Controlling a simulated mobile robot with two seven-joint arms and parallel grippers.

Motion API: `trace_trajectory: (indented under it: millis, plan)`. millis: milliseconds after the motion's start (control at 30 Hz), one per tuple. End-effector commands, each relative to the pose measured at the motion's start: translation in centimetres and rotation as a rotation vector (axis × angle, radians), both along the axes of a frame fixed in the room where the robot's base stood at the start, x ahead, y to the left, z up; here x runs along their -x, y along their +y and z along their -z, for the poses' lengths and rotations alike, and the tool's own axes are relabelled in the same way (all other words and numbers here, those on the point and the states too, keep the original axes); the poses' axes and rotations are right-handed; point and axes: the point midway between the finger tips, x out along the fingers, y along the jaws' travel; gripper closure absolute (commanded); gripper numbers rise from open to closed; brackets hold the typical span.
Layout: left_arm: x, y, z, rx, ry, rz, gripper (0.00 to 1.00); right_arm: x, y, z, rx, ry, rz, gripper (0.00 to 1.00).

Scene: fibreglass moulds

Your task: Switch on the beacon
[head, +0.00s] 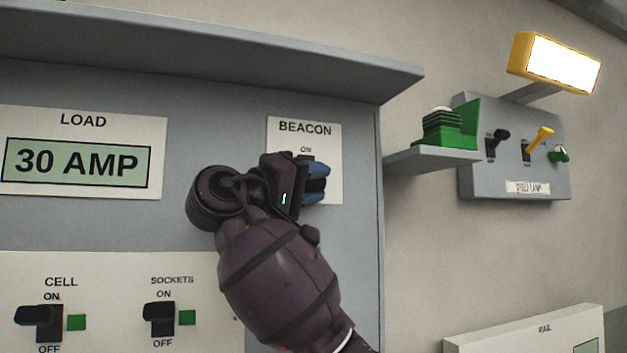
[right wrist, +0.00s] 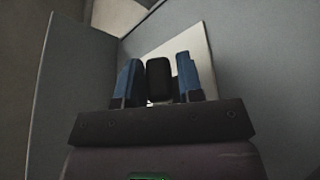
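The plate labelled BEACON (head: 331,150) is on the grey panel, with ON printed near its top. My right gripper (head: 317,183) is in front of this plate and hides the switch and anything printed below ON. In the right wrist view, a black switch lever (right wrist: 159,80) stands between the two blue fingers of my right gripper (right wrist: 159,82). The fingers are apart, one on each side of the lever, with a narrow gap showing at each side. Whether the lever points up or down is hard to tell. My left gripper is out of view.
CELL switch (head: 40,322) and SOCKETS switch (head: 158,319) sit lower left, each beside a green square. A grey hood (head: 200,50) overhangs the panel. At right are a shelf (head: 425,158) with a green object, a lever box (head: 480,180) and a lit yellow-framed lamp (head: 555,65).

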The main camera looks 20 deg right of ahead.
Motion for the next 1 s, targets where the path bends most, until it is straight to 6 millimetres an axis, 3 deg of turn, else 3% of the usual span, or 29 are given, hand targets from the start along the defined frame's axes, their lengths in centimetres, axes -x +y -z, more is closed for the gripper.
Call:
trace_trajectory:
  millis: [133,367,667,1000]
  plan:
    - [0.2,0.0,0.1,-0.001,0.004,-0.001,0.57,0.0,0.0,0.0,0.000,0.000,0.000,0.68]
    - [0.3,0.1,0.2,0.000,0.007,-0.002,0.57,0.0,0.0,0.0,0.000,0.000,0.000,1.00]
    - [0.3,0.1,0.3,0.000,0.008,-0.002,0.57,0.1,0.0,-0.1,0.001,0.043,0.000,1.00]
    - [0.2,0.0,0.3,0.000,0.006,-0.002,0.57,0.6,0.1,-1.1,0.007,0.271,-0.003,1.00]
